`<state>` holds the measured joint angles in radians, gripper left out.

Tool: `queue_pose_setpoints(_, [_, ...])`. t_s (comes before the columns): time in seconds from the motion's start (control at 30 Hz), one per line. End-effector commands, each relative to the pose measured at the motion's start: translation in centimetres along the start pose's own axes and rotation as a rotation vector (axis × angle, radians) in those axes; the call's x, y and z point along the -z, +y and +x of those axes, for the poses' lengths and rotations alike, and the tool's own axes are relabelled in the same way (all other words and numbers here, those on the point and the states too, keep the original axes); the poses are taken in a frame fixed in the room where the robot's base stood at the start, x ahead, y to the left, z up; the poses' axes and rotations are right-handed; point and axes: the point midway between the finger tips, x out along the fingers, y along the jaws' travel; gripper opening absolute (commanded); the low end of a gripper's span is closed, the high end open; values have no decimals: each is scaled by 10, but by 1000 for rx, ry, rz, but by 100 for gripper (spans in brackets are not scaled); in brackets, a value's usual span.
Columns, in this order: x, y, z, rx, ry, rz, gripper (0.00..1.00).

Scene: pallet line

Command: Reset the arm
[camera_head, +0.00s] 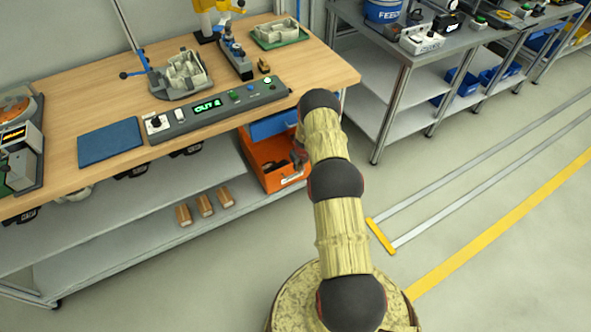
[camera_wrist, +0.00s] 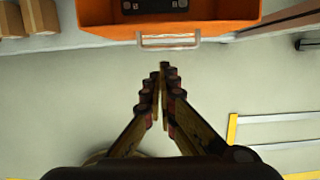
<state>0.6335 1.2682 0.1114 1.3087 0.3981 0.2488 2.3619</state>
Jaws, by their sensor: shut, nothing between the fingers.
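My arm reaches forward from my base towards the workbench (camera_head: 60,145) in the head view. My gripper (camera_wrist: 160,75) shows in the wrist view with its fingers together and nothing between them. It points at the front of an orange drawer (camera_wrist: 100,30) with a pale handle (camera_wrist: 168,41). A gap of floor shows between the fingertips and the handle in that picture. The orange drawer (camera_head: 285,180) also shows in the head view under the bench's right end. It stands open, with a dark item inside. In the head view my gripper is mostly hidden behind my arm.
A blue drawer (camera_head: 272,126) is just above the orange one. A control panel (camera_head: 215,110), a blue mat (camera_head: 109,142) and fixtures stand on the bench. Several wooden blocks (camera_head: 204,205) lie on the lower shelf. A metal table (camera_head: 455,45) stands at the right. The floor at right is clear.

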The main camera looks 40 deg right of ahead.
Motion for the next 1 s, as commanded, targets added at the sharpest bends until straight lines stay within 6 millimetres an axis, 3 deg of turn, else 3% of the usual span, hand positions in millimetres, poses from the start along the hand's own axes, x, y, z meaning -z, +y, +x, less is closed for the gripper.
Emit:
queue_pose_setpoints(0.03, [-1,0,-11,1,-1,0,0])
queue_pose_setpoints(0.2, [0,0,-26,0,0,-1,0])
queue_pose_setpoints(0.57, [0,0,-29,0,0,-13,0])
queue_pose_setpoints(0.77, [7,6,-29,-26,22,-251,0])
queue_pose_setpoints(0.87, [31,20,-27,-78,66,-469,0])
queue_pose_setpoints(1.0, [79,44,-31,-186,133,-764,0])
